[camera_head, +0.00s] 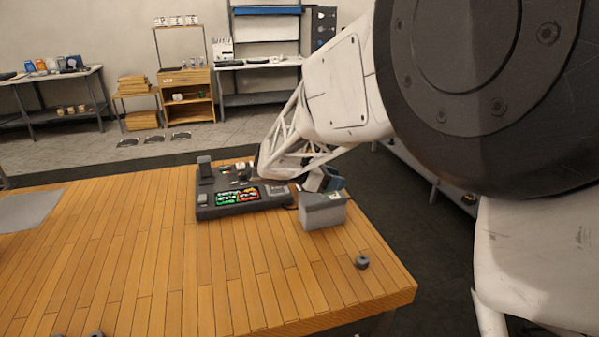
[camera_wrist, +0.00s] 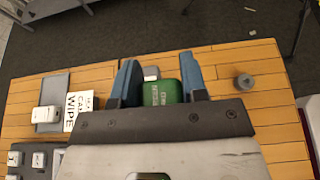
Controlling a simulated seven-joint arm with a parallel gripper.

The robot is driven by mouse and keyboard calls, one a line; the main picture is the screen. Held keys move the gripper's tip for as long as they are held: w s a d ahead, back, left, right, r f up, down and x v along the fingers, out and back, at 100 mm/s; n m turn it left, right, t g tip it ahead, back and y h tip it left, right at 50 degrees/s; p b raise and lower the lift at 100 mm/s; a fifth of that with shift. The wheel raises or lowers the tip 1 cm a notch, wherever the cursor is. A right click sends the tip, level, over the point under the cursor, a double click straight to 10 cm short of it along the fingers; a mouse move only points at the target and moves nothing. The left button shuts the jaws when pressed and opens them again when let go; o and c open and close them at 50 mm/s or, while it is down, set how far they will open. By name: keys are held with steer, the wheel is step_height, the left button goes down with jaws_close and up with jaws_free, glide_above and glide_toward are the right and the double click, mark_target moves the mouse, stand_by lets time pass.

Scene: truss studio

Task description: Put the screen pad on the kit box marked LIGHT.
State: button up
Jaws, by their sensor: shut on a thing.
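My gripper (camera_wrist: 159,78) has two blue fingers, shut on a green pad with small pale lettering, which I take to be the screen pad (camera_wrist: 162,93). The pad is between the fingers; its lower part is hidden by the gripper body. In the head view my gripper (camera_head: 324,180) is at the table's far right side, partly hidden behind a grey box (camera_head: 322,213), and the pad cannot be made out. No LIGHT marking can be read in either view, so I cannot tell which thing is that kit box.
A dark organiser (camera_head: 222,211) with green and red items stands left of the grey box. A small grey ring (camera_head: 362,262) lies near the right edge. The wrist view shows a white card reading CAM WIPE (camera_wrist: 82,112) and a grey mat (camera_wrist: 57,88). The front table is mostly clear.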

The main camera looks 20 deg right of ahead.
steer(key=shift+w+d+f, duration=0.1)
steer(key=shift+w+d, duration=0.1)
steer(key=shift+w, duration=0.8)
steer(key=shift+w+d+f, duration=0.1)
steer(key=shift+w+d, duration=0.05)
steer(key=shift+w, duration=0.85)
steer(key=shift+w+d+f, duration=0.1)
steer(key=shift+w, duration=0.35)
steer(key=shift+f, duration=1.7)
steer(key=o, duration=0.9)
steer(key=shift+f, duration=0.15)
steer(key=shift+a+r, duration=0.35)
steer(key=shift+a, duration=0.1)
steer(key=v, duration=1.1)
